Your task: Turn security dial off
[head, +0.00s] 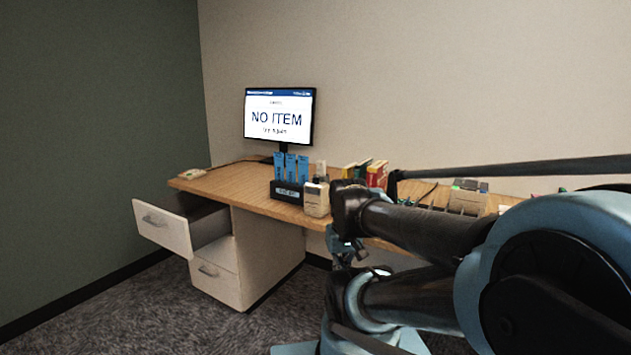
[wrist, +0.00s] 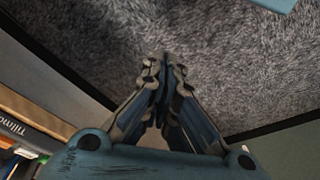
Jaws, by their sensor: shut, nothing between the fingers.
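I cannot make out a security dial in either view. A small beige device (head: 316,198) stands at the desk's front edge in the head view, but I cannot tell whether it carries a dial. In the wrist view my gripper (wrist: 163,65) is shut and empty, its fingertips together over grey carpet. It touches nothing there. In the head view my dark and blue arm covers the middle right of the desk and hides part of what lies there.
The wooden desk (head: 240,196) holds a monitor (head: 279,116) reading "NO ITEM", a black holder (head: 287,193) with blue items, and several boxes. An upper drawer (head: 163,227) stands open at left. Carpet (head: 120,310) is clear at front left.

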